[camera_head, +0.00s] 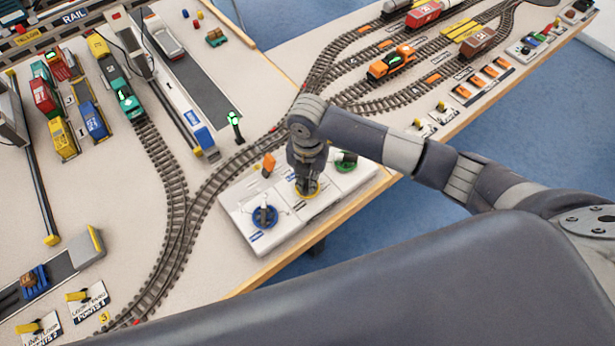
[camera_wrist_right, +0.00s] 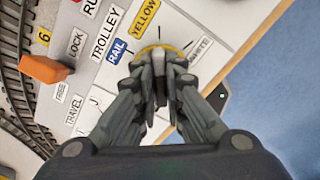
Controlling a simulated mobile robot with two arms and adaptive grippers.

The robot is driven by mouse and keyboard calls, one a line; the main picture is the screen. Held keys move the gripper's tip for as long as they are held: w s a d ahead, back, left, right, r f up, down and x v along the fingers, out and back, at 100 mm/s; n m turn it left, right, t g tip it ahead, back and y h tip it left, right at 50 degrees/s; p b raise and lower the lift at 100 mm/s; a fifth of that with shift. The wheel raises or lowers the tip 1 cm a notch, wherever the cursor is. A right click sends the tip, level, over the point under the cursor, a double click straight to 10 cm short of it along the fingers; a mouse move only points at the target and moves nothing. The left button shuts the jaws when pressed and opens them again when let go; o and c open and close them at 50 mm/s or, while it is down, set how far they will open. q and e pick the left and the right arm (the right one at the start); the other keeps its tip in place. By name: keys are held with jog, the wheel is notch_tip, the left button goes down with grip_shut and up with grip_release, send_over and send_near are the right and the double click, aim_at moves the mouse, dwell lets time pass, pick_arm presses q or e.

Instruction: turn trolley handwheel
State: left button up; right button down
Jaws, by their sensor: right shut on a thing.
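The trolley handwheel (camera_head: 309,196) has a yellow ring and sits in the middle of a white control panel (camera_head: 325,203) at the table's front edge. My right gripper (camera_head: 306,182) points down onto it and is shut on its middle part. In the right wrist view the fingers (camera_wrist_right: 160,78) close over the centre of the yellow-ringed handwheel (camera_wrist_right: 160,46) and hide most of it. TROLLEY, RAIL, YELLOW and WHITE labels surround it. My left gripper is not in view.
A blue wheel (camera_head: 265,216) stands left of the trolley handwheel and a green one (camera_head: 346,160) right. An orange lever (camera_head: 268,164) stands behind; it also shows in the wrist view (camera_wrist_right: 43,69). A signal post with a green light (camera_head: 234,122) and curved tracks (camera_head: 213,185) lie beyond.

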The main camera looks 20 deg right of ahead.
jog(key=shift+m, duration=0.3)
jog(key=c, duration=1.7)
grip_release()
jog(key=shift+r, duration=0.1)
notch_tip(320, 180, up, 12)
jog(key=shift+f, duration=0.1)
